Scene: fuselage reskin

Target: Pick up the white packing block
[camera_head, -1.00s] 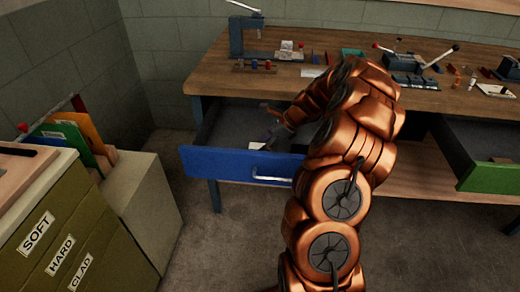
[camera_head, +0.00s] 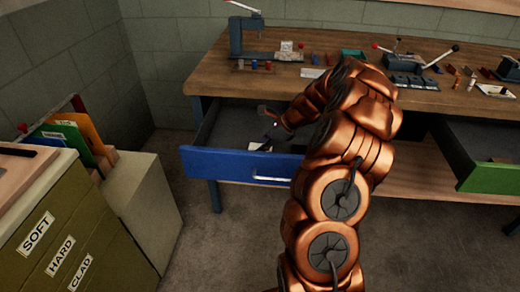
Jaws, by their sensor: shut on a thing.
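My gripper (camera_head: 267,114) is small and dark at the end of my copper arm, over the open blue-fronted drawer (camera_head: 237,165). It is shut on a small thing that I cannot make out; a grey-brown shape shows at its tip. A flat white piece (camera_head: 258,146) lies in the drawer behind its front panel, below the gripper. I cannot tell whether this piece is the white packing block. My arm hides the right part of the drawer.
The workbench (camera_head: 205,78) above carries a press (camera_head: 238,42), a vise (camera_head: 412,65) and several small parts. A green-fronted drawer (camera_head: 490,180) is open at right. A cabinet (camera_head: 60,225) with folders stands at left.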

